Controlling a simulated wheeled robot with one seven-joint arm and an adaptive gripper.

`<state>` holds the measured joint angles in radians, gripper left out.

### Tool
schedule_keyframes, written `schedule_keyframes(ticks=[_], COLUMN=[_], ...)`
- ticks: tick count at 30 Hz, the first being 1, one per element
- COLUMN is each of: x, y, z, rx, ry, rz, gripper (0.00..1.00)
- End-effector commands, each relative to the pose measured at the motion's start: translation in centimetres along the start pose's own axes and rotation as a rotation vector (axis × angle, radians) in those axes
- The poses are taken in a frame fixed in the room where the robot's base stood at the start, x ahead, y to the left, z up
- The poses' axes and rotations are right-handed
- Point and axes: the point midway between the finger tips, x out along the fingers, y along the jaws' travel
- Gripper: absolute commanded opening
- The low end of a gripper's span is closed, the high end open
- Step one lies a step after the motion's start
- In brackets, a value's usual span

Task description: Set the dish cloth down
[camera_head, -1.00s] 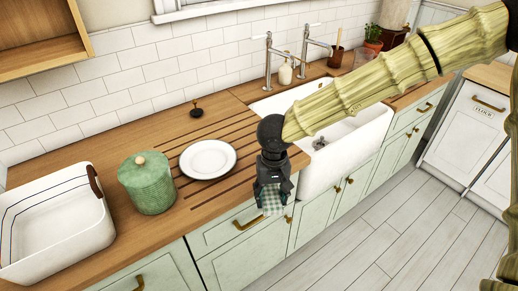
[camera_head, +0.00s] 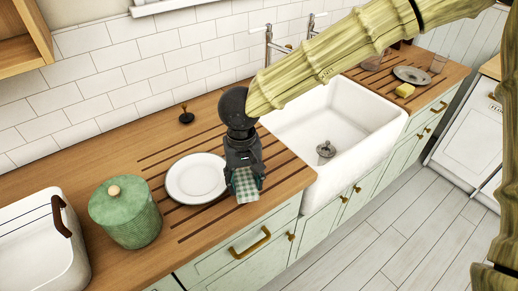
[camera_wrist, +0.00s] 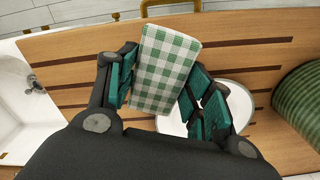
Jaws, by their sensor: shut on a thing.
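The dish cloth (camera_head: 246,184) is a green and white checked folded cloth. It is held between the fingers of my gripper (camera_head: 245,182), over the grooved part of the wooden counter (camera_head: 284,172). In the wrist view the cloth (camera_wrist: 165,70) sits between the two green-padded fingers of my gripper (camera_wrist: 160,88). Whether its lower edge touches the wood is hard to tell. A white plate (camera_head: 195,179) lies just left of the cloth; the wrist view shows it partly hidden behind the right finger.
A green lidded jar (camera_head: 127,216) and a white bin (camera_head: 40,260) stand on the left. A white sink (camera_head: 335,125) with a drain lies to the right. A small black stopper (camera_head: 186,117) is at the back. Grooved wood near the front edge is bare.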

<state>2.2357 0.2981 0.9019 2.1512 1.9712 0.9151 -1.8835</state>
Motion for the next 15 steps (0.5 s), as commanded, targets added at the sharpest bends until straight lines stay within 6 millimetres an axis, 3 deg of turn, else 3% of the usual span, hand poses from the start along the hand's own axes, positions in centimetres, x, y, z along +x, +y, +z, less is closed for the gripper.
schedule_keyframes(ticks=[15], x=[0.6], y=[4.1], z=[-8.6], rx=[-0.001], ry=[0.0], rz=[0.001], gripper=[0.32])
